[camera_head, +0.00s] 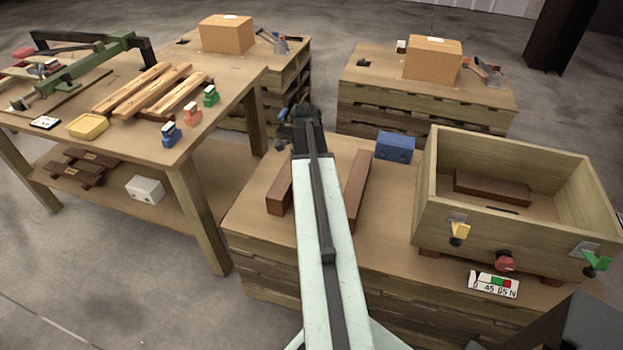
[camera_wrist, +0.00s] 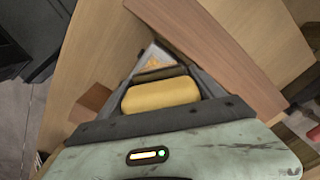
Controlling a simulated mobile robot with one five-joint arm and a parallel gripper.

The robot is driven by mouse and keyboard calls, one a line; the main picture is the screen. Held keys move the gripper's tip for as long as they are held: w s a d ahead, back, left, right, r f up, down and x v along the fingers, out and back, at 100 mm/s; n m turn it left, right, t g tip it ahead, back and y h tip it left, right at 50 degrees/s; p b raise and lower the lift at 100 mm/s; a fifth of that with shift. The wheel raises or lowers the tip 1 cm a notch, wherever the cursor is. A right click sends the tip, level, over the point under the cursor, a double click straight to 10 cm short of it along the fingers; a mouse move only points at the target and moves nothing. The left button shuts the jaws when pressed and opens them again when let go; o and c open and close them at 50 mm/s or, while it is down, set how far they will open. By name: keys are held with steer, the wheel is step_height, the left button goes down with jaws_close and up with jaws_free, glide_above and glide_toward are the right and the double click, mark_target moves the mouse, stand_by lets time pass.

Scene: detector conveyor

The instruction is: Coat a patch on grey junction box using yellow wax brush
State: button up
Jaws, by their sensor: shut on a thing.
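My gripper (camera_head: 303,115) is above the middle pallet table in the head view. In the wrist view its dark jaws (camera_wrist: 155,65) are shut on a yellow block-like piece (camera_wrist: 160,95), which looks like the yellow wax brush. Its far end is mostly hidden between the jaws. A pale grey box (camera_head: 145,190), which looks like the grey junction box, sits on the lower shelf of the left table, well apart from my gripper. Its front has small dark round spots.
Brown blocks (camera_head: 357,187) lie under my arm. A blue box (camera_head: 395,147) and an open wooden crate (camera_head: 440,215) stand to the right. The left table (camera_head: 215,140) holds a yellow tray (camera_head: 87,126), wooden slats and small coloured pieces. Floor is clear at lower left.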

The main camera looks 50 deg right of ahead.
steer(key=shift+w+a+r, duration=0.1)
steer(key=shift+w+a, duration=0.1)
steer(key=shift+w, duration=0.3)
steer(key=shift+w+a+r, duration=0.1)
steer(key=shift+w+a, duration=0.1)
steer(key=shift+w, duration=0.25)
steer(key=shift+w+f, duration=0.1)
steer(key=shift+s+d, duration=0.3)
steer(key=shift+s, duration=0.35)
steer(key=shift+s+d, duration=0.25)
steer(key=shift+s, duration=0.4)
steer(key=shift+s+d, duration=0.3)
steer(key=shift+s, duration=0.35)
steer(key=shift+s+d+f, duration=0.1)
steer(key=shift+s+d, duration=0.4)
steer(key=shift+s, duration=0.75)
steer(key=shift+s+d, duration=0.55)
steer(key=shift+s, duration=0.75)
steer(key=shift+s+d+f, duration=0.1)
steer(key=shift+s+d, duration=0.4)
steer(key=shift+s, duration=0.75)
steer(key=shift+r, duration=0.15)
step_height(320, 180, up, 6)
steer(key=p, duration=0.6)
steer(key=shift+w, duration=0.1)
